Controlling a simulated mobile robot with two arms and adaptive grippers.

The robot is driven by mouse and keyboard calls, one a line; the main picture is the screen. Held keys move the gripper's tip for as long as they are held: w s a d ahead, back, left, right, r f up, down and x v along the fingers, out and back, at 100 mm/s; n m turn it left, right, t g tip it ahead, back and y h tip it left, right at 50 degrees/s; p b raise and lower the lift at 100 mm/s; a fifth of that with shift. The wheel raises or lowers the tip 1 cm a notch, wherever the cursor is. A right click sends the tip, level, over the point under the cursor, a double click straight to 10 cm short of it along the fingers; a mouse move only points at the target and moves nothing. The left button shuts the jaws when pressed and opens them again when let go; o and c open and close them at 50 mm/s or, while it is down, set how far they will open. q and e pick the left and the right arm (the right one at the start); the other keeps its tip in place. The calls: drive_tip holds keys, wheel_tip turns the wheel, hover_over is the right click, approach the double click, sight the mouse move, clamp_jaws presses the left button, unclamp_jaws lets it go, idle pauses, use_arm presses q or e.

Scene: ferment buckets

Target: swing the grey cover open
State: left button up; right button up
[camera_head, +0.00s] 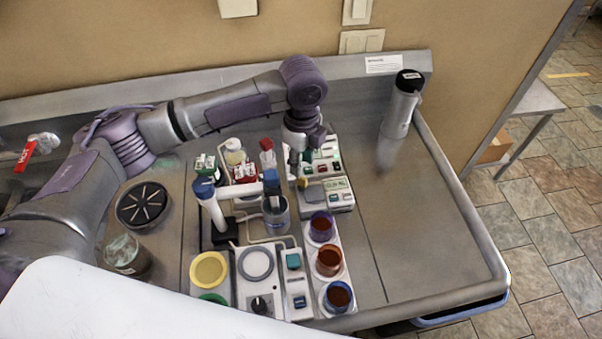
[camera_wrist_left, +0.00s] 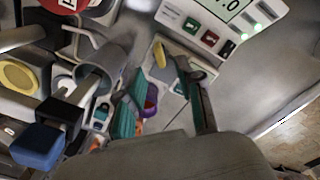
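My left gripper (camera_head: 297,163) comes down from above at the back of the cluster of instruments. In the left wrist view its two teal-padded fingers (camera_wrist_left: 165,108) stand apart, with nothing clearly held between them. Just below it in the head view is a small white unit with a display. A grey panel on its left part (camera_head: 314,194), which looks like the grey cover, lies flat. A yellow knob (camera_head: 302,183) is at its upper left corner, near the fingertips. I cannot tell whether the fingers touch the cover. My right gripper is not in view.
A white unit with buttons (camera_head: 328,168) stands behind. Dark-filled cups (camera_head: 329,261) line the front right. A steel cylinder (camera_head: 402,104) stands back right; the right-hand counter is clear.

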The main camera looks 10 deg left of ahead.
sight(302, 176)
use_arm(q)
wheel_tip(302, 176, down, 6)
drive_tip(key=shift+r+p, duration=0.2)
drive_tip(key=shift+p, duration=0.35)
drive_tip(key=shift+f, duration=0.45)
drive_tip(key=shift+a, duration=0.1)
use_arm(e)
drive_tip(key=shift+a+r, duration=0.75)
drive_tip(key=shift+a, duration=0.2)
use_arm(q)
clamp_jaws()
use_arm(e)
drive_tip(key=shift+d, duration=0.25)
